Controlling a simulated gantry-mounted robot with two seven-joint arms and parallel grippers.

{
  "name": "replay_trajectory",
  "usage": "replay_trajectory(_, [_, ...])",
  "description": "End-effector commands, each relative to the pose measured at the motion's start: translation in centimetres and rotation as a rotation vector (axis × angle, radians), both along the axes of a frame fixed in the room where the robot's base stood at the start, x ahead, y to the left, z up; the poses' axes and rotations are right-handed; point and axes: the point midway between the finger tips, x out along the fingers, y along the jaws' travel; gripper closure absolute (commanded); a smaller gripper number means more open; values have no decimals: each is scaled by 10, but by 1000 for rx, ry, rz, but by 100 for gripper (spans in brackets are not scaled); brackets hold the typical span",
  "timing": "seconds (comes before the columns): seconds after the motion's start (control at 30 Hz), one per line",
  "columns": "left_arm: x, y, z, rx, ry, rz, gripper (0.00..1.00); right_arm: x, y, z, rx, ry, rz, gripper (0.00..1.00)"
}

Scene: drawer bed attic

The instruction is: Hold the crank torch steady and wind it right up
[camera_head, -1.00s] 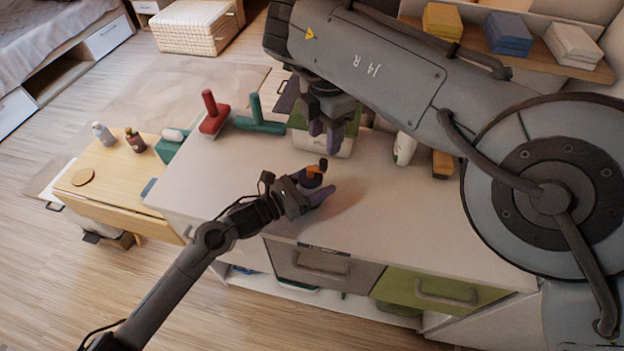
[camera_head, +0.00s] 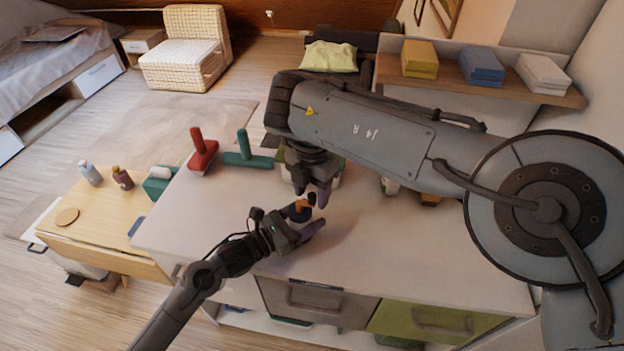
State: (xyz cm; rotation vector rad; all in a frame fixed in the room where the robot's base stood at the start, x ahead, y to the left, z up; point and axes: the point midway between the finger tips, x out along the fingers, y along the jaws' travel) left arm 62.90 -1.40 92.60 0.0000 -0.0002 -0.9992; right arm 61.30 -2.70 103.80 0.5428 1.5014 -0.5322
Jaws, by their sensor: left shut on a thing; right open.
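The crank torch (camera_head: 299,210), small with orange and dark parts, is on the white counter (camera_head: 380,240) near the middle. My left gripper (camera_head: 308,222) is shut on it from the front left and covers much of it. A dark knob, seemingly its crank, shows at the torch's upper right. My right gripper (camera_head: 312,193) is open, pointing down just above and behind the torch, its fingers close to the knob. I cannot tell whether they touch it.
A red-handled tool (camera_head: 202,152) and a green-handled tool (camera_head: 246,153) stand at the counter's back left. A lower wooden table (camera_head: 95,215) with bottles is at left. A shelf (camera_head: 500,85) with folded stacks is at back right.

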Motion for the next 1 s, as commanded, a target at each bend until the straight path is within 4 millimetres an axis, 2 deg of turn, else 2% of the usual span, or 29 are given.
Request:
replay_trajectory(0.13, [0, 0, -1, 1, 1, 0, 70, 0, 0, -7, 0, -1, -1, 49])
replay_trajectory(0.43, [0, 0, -1, 1, 1, 0, 70, 0, 0, -8, 0, -1, -1, 49])
replay_trajectory(0.7, [0, 0, -1, 1, 1, 0, 70, 0, 0, -8, 0, -1, -1, 91])
replay_trajectory(0.77, [0, 0, -1, 1, 1, 0, 70, 0, 0, -8, 0, -1, -1, 100])
replay_trajectory(0.8, [0, 0, -1, 1, 1, 0, 70, 0, 0, -8, 0, -1, -1, 100])
replay_trajectory(0.83, [0, 0, -1, 1, 1, 0, 70, 0, 0, -8, 0, -1, -1, 79])
replay_trajectory(1.0, [0, 0, -1, 1, 1, 0, 70, 0, 0, -8, 0, -1, -1, 52])
